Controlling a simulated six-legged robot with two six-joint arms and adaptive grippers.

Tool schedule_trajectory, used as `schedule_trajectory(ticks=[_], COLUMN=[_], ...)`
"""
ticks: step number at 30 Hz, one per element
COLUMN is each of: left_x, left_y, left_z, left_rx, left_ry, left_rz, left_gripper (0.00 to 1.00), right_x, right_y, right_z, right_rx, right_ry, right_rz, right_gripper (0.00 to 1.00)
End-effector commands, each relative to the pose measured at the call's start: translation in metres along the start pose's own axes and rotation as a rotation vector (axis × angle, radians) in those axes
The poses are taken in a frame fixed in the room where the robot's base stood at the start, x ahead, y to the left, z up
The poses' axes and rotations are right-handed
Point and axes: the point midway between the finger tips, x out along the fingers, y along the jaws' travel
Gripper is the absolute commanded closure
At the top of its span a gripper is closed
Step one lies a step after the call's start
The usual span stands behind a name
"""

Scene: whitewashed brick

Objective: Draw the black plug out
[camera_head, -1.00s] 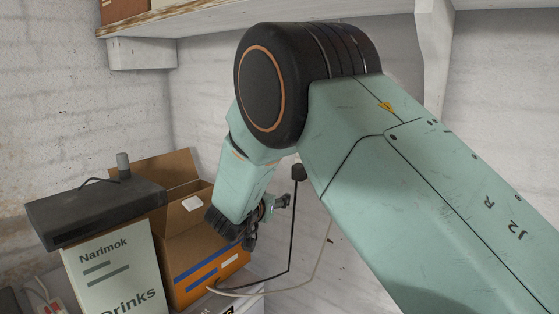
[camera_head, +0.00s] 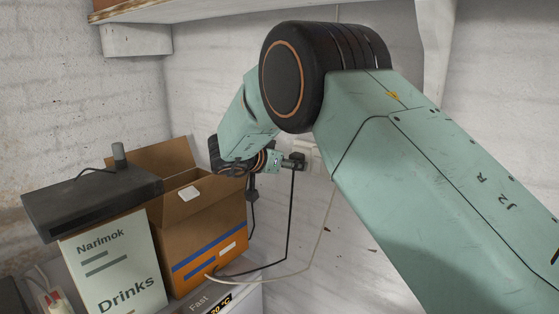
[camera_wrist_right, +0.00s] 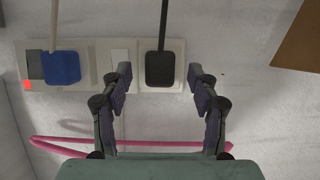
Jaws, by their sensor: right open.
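The black plug (camera_wrist_right: 160,69) sits in a white wall socket plate (camera_wrist_right: 145,80) in the right wrist view, its black cord (camera_wrist_right: 163,25) running up in that picture. My right gripper (camera_wrist_right: 160,75) is open, with one finger on each side of the plug and visible gaps to both. In the head view my right gripper (camera_head: 275,176) is close to the wall by the socket, and I cannot clearly separate the plug from the dark fingers there. The black cord (camera_head: 290,220) hangs down below it. My left gripper is not in view.
A blue plug (camera_wrist_right: 61,68) with a pale cord sits left of the black one, beside a grey switch (camera_wrist_right: 35,65). A pink cable (camera_wrist_right: 60,147) crosses below.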

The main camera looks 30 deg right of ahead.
Motion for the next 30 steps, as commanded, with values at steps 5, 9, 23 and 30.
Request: schedule_trajectory(ticks=[5, 9, 23, 30], left_x=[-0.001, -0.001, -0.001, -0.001], left_y=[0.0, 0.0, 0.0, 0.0], left_z=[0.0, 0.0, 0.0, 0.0], left_rx=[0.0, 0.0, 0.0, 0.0], left_ry=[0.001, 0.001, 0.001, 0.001], left_rz=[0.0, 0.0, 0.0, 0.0], left_gripper=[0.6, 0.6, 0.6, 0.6], right_x=[0.018, 0.022, 0.022, 0.021], right_y=[0.0, 0.0, 0.0, 0.0], right_z=[0.0, -0.001, 0.0, 0.0], right_rx=[0.0, 0.001, 0.0, 0.0], right_ry=[-0.001, 0.0, 0.0, 0.0], right_rz=[0.0, -0.001, -0.001, -0.001], right_gripper=[0.4, 0.4, 0.6, 0.8])
